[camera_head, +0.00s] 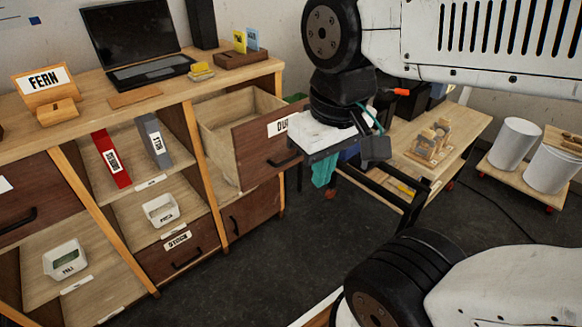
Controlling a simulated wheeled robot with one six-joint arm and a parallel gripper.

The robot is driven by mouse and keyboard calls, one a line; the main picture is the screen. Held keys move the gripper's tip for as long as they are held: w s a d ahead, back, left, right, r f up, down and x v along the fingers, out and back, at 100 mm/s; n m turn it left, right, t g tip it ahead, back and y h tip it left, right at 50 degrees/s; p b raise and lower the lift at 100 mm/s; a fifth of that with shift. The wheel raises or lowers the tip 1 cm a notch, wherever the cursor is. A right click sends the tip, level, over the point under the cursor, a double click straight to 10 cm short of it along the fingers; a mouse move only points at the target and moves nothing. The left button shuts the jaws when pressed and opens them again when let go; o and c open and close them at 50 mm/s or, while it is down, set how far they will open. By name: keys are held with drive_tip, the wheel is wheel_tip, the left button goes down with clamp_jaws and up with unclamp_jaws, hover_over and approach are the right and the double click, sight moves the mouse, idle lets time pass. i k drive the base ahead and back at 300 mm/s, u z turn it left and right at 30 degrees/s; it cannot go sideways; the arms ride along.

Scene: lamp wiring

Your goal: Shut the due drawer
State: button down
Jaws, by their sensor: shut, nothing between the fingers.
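The drawer labelled "DU…" (262,158) is pulled out of the wooden desk unit at its right end. Its inside shows pale wood and looks empty where visible. Its dark brown front carries a white label, partly hidden by my arm's end, and a black handle (283,161). My gripper (300,176) points down at the right of the drawer front, close to the handle. It is shut with nothing seen in it. I cannot tell whether it touches the drawer front.
Below are a closed drawer labelled "STOCK" (180,251) and a plain closed door (252,215). A laptop (140,50) and a "FERN" sign (42,80) stand on the desktop. A wheeled bench (455,140) and white bins (515,140) are at right. Dark floor lies free in front.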

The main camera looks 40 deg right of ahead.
sight(250, 153)
drive_tip(key=u, duration=0.45)
drive_tip(key=i, duration=1.1)
drive_tip(key=z, duration=0.4)
